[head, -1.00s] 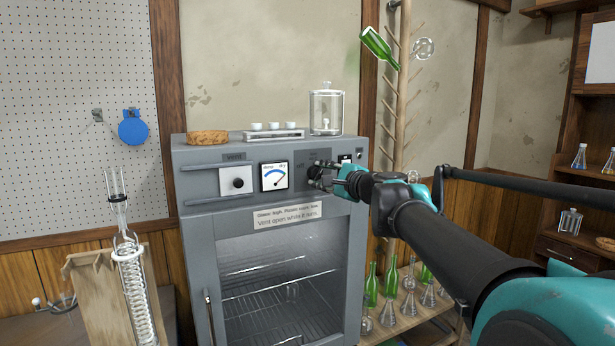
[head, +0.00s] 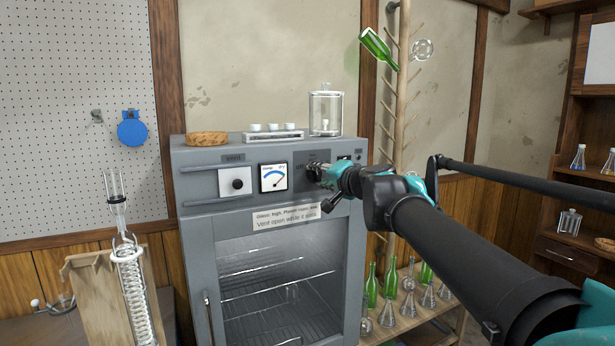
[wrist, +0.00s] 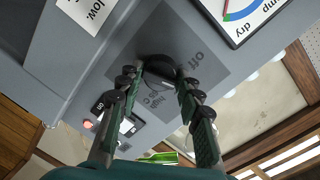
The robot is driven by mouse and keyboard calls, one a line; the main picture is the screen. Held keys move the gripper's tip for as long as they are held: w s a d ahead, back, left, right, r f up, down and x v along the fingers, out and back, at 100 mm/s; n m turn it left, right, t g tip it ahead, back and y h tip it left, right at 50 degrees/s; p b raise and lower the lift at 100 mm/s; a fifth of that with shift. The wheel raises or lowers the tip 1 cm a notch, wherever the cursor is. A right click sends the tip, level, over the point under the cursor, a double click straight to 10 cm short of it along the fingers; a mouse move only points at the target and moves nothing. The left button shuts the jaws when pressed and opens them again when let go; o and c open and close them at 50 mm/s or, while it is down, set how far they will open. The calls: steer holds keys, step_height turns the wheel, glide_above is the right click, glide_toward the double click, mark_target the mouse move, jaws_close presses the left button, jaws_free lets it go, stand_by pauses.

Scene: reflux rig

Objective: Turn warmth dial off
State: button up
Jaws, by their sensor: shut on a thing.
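The warmth dial (wrist: 158,66) is a dark round knob on a grey panel plate marked "off" and "high" in the wrist view. In the head view it is mostly hidden behind my gripper (head: 316,172). My gripper also shows in the wrist view (wrist: 160,78), with one finger on each side of the knob, shut on it. The dial sits on the front of a grey oven (head: 190,230), right of a gauge (head: 273,177) with a blue arc. Where the dial's pointer stands is hard to tell.
A vent knob (head: 237,183) is left of the gauge. A switch with a red light (wrist: 88,124) lies near the dial. On the oven top stand a glass jar (head: 326,113), small white cups and a cork ring (head: 207,138). A bottle rack (head: 402,90) stands close on the right.

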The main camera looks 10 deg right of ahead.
steer(key=n, duration=0.3)
steer(key=shift+r+h, duration=0.1)
steer(key=shift+h, duration=0.2)
steer(key=shift+a+n+t, duration=0.1)
steer(key=shift+n+t, duration=0.2)
steer(key=shift+n, duration=1.5)
steer(key=o, duration=1.1)
steer(key=shift+o, duration=0.2)
steer(key=shift+h, duration=0.4)
steer(key=shift+s, duration=0.15)
steer(key=v, duration=1.1)
steer(key=shift+s, duration=0.4)
